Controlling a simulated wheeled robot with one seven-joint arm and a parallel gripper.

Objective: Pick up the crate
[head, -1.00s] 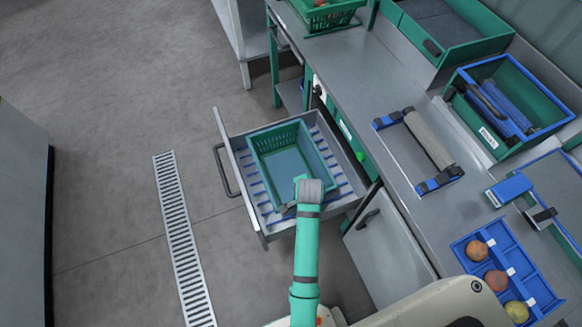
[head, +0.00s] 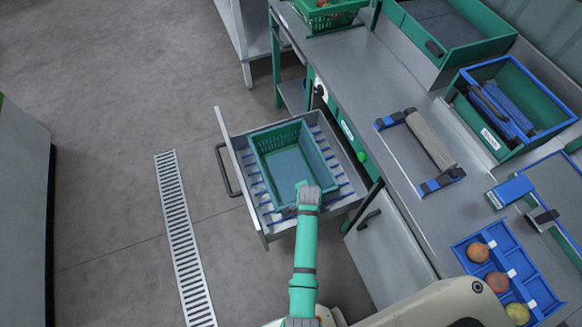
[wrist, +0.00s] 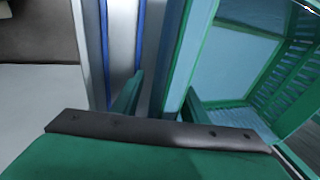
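The crate is a green slatted basket with a bluish floor (head: 287,168). It sits empty in the pulled-out drawer (head: 237,172) in the head view. In the wrist view its near wall and rim (wrist: 177,55) run up the middle, with the inside on the right. My gripper (wrist: 160,101) is open, its two green fingertips spread on either side of the line of this wall. Whether the fingers touch it I cannot tell. In the head view my arm end covers the crate's near right corner and hides the fingers.
The drawer floor has blue strips, and its handle (head: 228,171) faces left. The workbench (head: 377,80) stands to the right, with a roller frame (head: 431,141), a blue-rimmed bin (head: 513,71) and a blue fruit tray (head: 521,273). Another green crate (head: 331,18) stands at the back. Floor left of the drawer is clear.

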